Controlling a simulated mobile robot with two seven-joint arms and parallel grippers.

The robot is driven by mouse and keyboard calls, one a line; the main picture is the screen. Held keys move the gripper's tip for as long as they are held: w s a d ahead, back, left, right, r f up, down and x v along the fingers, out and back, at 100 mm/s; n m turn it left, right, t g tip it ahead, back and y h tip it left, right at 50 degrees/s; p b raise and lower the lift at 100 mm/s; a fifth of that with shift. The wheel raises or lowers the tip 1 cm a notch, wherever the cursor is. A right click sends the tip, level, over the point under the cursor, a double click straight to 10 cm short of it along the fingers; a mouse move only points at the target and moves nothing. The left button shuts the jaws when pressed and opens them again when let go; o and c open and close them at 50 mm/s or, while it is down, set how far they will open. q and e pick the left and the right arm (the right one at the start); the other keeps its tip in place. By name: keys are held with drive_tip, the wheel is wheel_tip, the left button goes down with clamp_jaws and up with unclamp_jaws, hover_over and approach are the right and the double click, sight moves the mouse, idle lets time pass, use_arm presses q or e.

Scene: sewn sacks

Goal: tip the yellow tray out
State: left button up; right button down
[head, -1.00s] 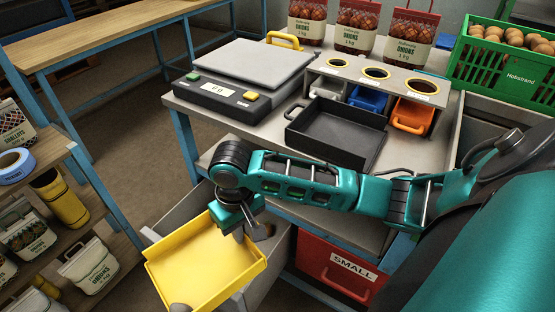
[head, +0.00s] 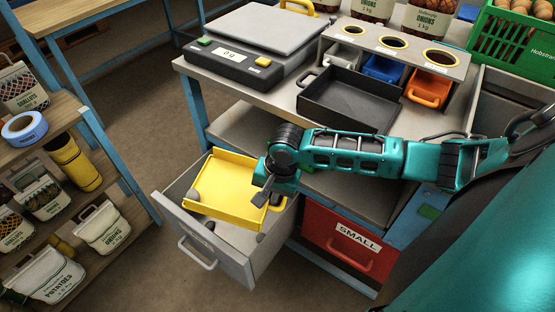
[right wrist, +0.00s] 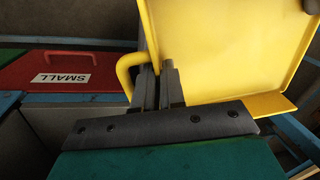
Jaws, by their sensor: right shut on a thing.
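The yellow tray (head: 222,182) is in my right gripper (head: 264,196), over the open grey drawer (head: 218,250). The visible tray floor looks bare. A grey lump (head: 194,195) shows at its near left corner; I cannot tell whether it is in the tray. More grey lumps (head: 262,237) lie in the drawer. My left gripper is out of view.
A red drawer front marked SMALL (head: 345,238) is right of the open drawer. Above are a black tray (head: 350,98), a scale (head: 232,65) reading 0 g, and bins under round holes. A shelf of packed sacks (head: 45,200) stands left, with floor between.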

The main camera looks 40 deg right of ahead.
drive_tip(key=w+d+m, duration=0.1)
drive_tip(key=m, duration=0.1)
drive_tip(key=d+m+g+h, duration=0.1)
drive_tip(key=shift+w+r+m, duration=0.2)
drive_tip(key=shift+w+m, duration=0.2)
drive_tip(key=r+g, duration=0.1)
drive_tip(key=b, duration=0.1)
drive_tip(key=w+r+g+h, duration=0.1)
drive_tip(key=shift+w+a+r+g+b, duration=0.1)
drive_tip(key=shift+a+r+g+b, duration=0.2)
drive_tip(key=shift+b, duration=0.1)
drive_tip(key=shift+w+a+r+g+h+p, duration=0.2)
drive_tip(key=shift+w+r+g+h+p, duration=0.15)
drive_tip(key=shift+w+g+p, duration=0.2)
drive_tip(key=shift+w+a+r+g+b, duration=0.3)
drive_tip(key=shift+w+r+g+b, duration=0.1)
drive_tip(key=shift+w+g, duration=0.35)
drive_tip(key=shift+w+h+b, duration=0.15)
drive_tip(key=shift+h+b, duration=0.1)
drive_tip(key=shift+b, duration=0.1)
drive_tip(key=shift+w+a+r+g+b, duration=0.15)
drive_tip(key=shift+w+r+g+b, duration=0.25)
drive_tip(key=shift+g, duration=0.1)
